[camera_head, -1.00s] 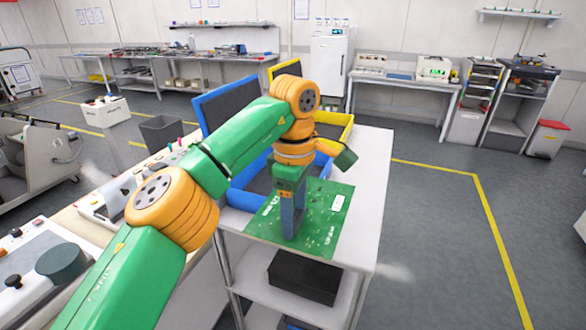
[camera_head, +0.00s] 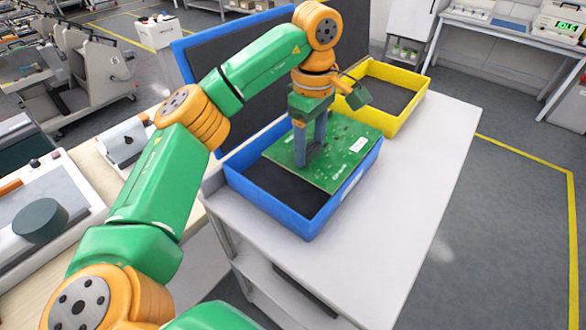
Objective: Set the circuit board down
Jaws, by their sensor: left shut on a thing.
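The green circuit board (camera_head: 350,150) is at the blue tray (camera_head: 262,207) on the white table. It covers the right part of the tray's opening, and the dark tray floor shows on the left. I cannot tell whether the board rests inside or hangs just above it. My left gripper (camera_head: 309,158) points down and is shut on the board near its left side. The fingers hide a small part of the board. My right gripper is not in view.
A yellow tray (camera_head: 408,118) stands behind and to the right of the blue one. A dark panel with a blue edge (camera_head: 188,80) rises behind the blue tray. The white tabletop (camera_head: 420,190) is clear at the front right.

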